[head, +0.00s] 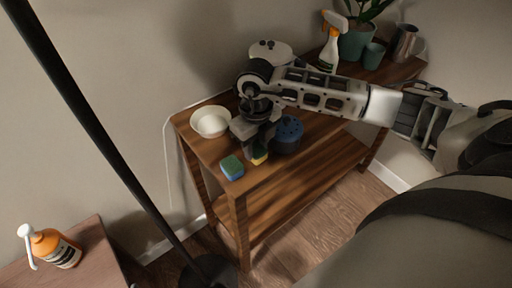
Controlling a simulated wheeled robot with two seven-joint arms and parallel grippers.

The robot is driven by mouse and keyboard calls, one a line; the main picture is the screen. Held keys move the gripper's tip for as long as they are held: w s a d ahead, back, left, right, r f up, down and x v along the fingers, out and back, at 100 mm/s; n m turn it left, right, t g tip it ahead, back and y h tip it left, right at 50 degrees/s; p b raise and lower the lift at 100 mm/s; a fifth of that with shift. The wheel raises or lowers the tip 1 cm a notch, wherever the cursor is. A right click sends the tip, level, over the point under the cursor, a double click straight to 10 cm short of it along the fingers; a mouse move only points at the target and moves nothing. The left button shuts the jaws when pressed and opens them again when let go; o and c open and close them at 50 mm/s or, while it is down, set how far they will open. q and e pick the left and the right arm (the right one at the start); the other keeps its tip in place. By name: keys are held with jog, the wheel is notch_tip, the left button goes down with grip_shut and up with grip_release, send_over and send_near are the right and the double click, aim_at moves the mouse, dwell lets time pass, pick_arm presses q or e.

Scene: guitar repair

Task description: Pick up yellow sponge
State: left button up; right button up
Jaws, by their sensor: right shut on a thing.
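The yellow sponge (259,159) is partly visible at the front edge of the wooden shelf's top, with a dark green layer on it. My right gripper (257,149) reaches in from the right, points down and is shut on the yellow sponge. The gripper hides much of the sponge, and I cannot tell whether the sponge touches the wood. My left gripper is not in view.
A blue-green sponge (232,167) lies left of the gripper, a white bowl (210,121) behind it, and a dark blue pot (288,134) to its right. A spray bottle (330,48) and plant pot (356,42) stand farther back. A black pole (95,125) crosses the left side.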

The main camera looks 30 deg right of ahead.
jog(key=shift+r, duration=0.55)
jog(key=s+r+b, duration=0.2)
jog(key=s+r, duration=1)
jog(key=s, duration=0.2)
jog(key=shift+d, duration=0.35)
jog(key=shift+o, duration=0.4)
jog(key=shift+f, duration=0.1)
